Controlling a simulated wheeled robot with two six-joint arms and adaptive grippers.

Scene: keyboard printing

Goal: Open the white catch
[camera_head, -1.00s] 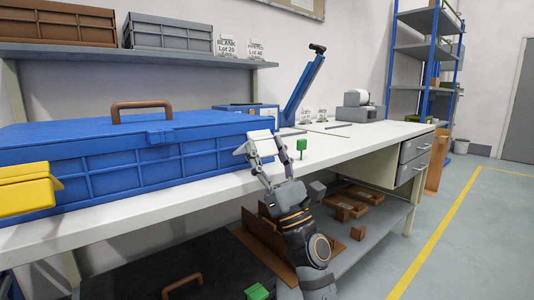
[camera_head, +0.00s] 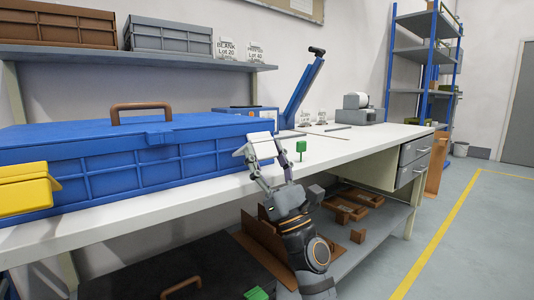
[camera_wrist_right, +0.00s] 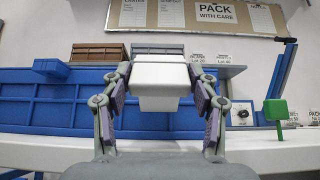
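The white catch (camera_head: 262,138) is on the front right of the big blue case (camera_head: 125,180). In the right wrist view the catch (camera_wrist_right: 160,82) is a white block in the centre. My right gripper (camera_head: 264,157) is at the catch, its fingers spread to either side of it. In the wrist view the fingertips (camera_wrist_right: 160,73) flank the catch's upper sides; I cannot tell whether they touch it. The case's lid, with a brown handle (camera_head: 141,105), is down. A yellow catch (camera_head: 28,188) is at the front left. My left gripper is not in view.
A green block on a post (camera_head: 301,147) stands just right of my gripper; it also shows in the wrist view (camera_wrist_right: 275,110). A shelf (camera_head: 140,58) with crates hangs above the case. The white bench (camera_head: 360,140) has clear room to the right.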

